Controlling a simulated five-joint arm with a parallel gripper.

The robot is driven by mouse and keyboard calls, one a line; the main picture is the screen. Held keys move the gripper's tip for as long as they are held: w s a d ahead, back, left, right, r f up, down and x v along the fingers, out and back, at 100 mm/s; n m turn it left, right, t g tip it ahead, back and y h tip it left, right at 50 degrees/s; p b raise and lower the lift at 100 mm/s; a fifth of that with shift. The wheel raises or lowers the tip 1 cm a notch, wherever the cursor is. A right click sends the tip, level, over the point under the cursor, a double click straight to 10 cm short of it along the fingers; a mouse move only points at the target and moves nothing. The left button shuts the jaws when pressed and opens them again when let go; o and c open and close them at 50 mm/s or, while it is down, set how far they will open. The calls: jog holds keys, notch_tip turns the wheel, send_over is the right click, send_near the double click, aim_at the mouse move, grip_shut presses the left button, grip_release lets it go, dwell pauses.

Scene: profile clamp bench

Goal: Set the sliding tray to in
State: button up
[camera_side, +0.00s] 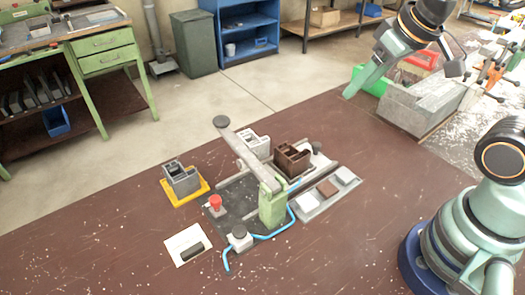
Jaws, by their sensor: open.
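A dark fixture plate (238,203) lies on the brown bench, with a green post (270,203) carrying a long grey lever arm (245,155) that ends in a dark round knob. Behind the post, a brown slotted block (291,158) sits on what looks like the sliding tray (322,166), a pale slide with rails and a dark knob (316,147). The post and block partly hide it, and I cannot tell whether it is in or out. My gripper (352,90) is open, high at the upper right, well apart from the fixture.
A grey slotted block (181,178) stands on a yellow plate (186,193) at left. A red button (215,202), blue hose (262,237) and white card (188,244) are near. A grey pad holder (328,196) lies right. A grey bin (415,108) stands behind. The bench front is clear.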

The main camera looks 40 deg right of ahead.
jog(key=n+g, duration=0.5)
jog(key=n, duration=0.4)
send_over(317, 144)
notch_tip(317, 144, down, 9)
notch_tip(317, 144, down, 12)
jog(key=shift+a+f, duration=0.1)
jog(key=shift+f, duration=0.05)
grip_shut()
dwell(0.9)
